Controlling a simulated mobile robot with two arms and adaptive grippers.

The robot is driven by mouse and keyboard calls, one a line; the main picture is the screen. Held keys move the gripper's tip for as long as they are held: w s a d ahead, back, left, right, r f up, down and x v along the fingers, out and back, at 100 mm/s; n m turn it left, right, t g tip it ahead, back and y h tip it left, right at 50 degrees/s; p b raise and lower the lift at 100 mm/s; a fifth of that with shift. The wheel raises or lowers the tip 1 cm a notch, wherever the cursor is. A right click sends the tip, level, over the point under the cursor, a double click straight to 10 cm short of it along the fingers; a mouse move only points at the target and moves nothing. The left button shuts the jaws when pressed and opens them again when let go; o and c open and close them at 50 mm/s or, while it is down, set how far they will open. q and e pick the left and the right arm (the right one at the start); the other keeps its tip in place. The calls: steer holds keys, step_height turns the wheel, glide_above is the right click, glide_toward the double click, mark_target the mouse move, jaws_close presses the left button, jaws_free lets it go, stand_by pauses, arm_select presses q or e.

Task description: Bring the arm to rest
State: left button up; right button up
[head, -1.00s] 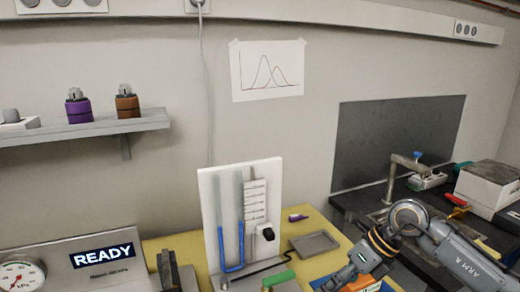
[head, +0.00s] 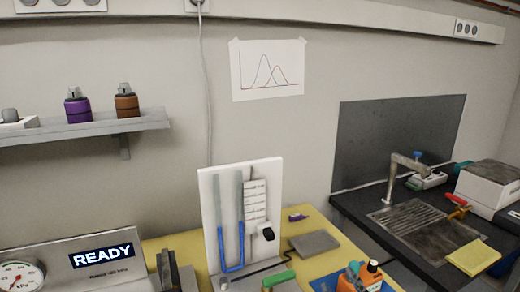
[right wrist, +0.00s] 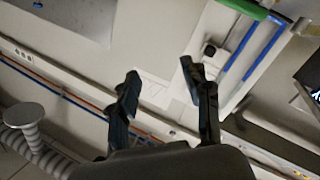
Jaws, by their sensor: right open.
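My right gripper (right wrist: 163,78) shows in the right wrist view with its two dark fingers spread and nothing between them. It is apart from everything; the wall and part of the white manometer board (right wrist: 232,82) lie beyond it. In the head view no part of the right arm or gripper can be made out. My left gripper is in neither view.
In the head view, the manometer board (head: 207,205) stands on the yellow bench (head: 190,243), beside a READY display (head: 101,257). An orange and blue holder with bottles (head: 362,278) sits at the bench's front. A dark sink counter (head: 360,208) is at right.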

steer(key=s+d+f+m+g+h, duration=0.1)
steer(key=s+d+f+m+g, duration=0.1)
steer(key=s+f+g, duration=0.35)
steer(key=s+d+f+m+g+h, duration=0.1)
steer(key=s+d+f+m+g, duration=0.15)
steer(key=s+f, duration=0.5)
steer(key=s+a+f+m+g+y, duration=0.1)
steer(key=s+f+g, duration=0.25)
steer(key=s, duration=0.35)
steer(key=s+f+m+g, duration=0.1)
steer(key=s+f+g, duration=0.2)
steer(key=s+f, duration=0.25)
step_height(320, 180, down, 24)
steer(key=s, duration=0.1)
steer(key=s+d+f+g, duration=0.2)
steer(key=s+f, duration=1.5)
steer(key=shift+s+d+n, duration=0.25)
steer(key=shift+d+n, duration=0.1)
